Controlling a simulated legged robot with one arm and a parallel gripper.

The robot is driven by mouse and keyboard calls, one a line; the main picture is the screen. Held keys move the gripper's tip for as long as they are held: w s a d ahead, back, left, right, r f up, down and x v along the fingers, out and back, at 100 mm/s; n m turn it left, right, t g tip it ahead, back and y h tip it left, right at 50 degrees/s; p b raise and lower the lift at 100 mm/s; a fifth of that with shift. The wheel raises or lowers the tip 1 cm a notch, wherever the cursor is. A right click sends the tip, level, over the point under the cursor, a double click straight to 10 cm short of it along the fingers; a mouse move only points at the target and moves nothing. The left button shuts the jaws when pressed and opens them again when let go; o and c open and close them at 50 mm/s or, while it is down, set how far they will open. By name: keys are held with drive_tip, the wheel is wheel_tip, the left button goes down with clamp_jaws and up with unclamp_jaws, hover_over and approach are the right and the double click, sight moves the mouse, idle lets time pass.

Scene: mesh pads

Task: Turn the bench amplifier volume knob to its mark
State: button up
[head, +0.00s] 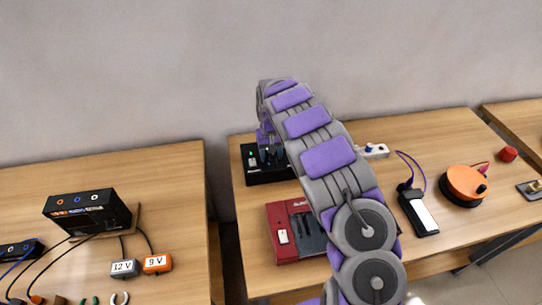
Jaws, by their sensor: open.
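A black box (262,177) with a small green light and a pale switch on its face sits at the back left of the middle table. It looks like the bench amplifier, but I cannot be certain. My arm arches over the table and its end bends down at this box. My gripper (271,155) is small and dark against the black box; it is open, at or just above the box. I cannot tell whether it touches anything. The volume knob and its mark are not discernible; my gripper and arm cover part of the box.
A red box (283,252) with a white switch stands in front of the black one. Right of my arm are a white power strip (374,151), a black handheld device (419,213) with a purple cable, and an orange round device (463,186). A gap separates the left table (170,200).

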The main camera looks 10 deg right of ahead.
drive_tip(key=shift+d+f, duration=0.2)
drive_tip(key=shift+d, duration=0.35)
drive_tip(key=shift+a, duration=0.3)
drive_tip(key=c, duration=0.7)
drive_tip(key=shift+d, duration=0.1)
clamp_jaws()
